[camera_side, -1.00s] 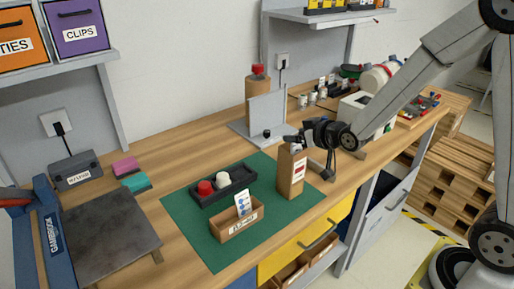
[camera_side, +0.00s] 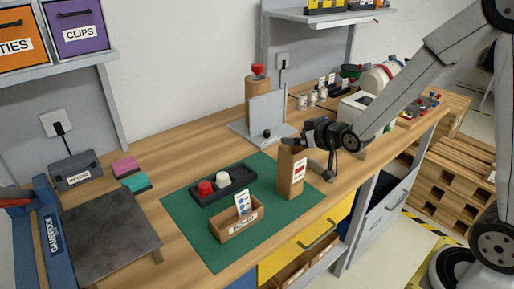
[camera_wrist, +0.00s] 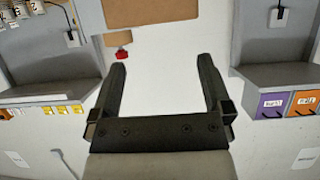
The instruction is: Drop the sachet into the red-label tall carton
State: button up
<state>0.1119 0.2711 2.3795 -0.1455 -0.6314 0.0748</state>
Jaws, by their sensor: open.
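The tall brown carton (camera_side: 291,180) with a red-and-white label stands upright on the right part of the green mat, its top open. My gripper (camera_side: 293,140) is just above and behind the carton's mouth. In the wrist view, my gripper (camera_wrist: 162,66) has its two fingers wide apart with nothing between them. No sachet shows in the fingers or above the carton's rim; the carton's inside is hidden from the side camera. A white packet or card with blue dots (camera_side: 242,202) stands in a low brown box (camera_side: 238,224) on the mat.
A black tray (camera_side: 238,176) with a red and a white item lies behind the low box. A grey upright panel (camera_side: 267,112) on a base stands behind the mat. A dark plate (camera_side: 105,235) lies at left. The mat's front right is clear.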

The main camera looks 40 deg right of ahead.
jog(key=s+r, duration=0.4)
jog(key=r, duration=0.5)
dwell(0.5)
dwell(0.6)
jog(key=s+a+f+g, duration=0.3)
jog(key=s+f+g, duration=0.7)
jog(key=s+f, duration=0.3)
jog(key=shift+s+a+f, duration=0.3)
jog(key=shift+f, duration=0.6)
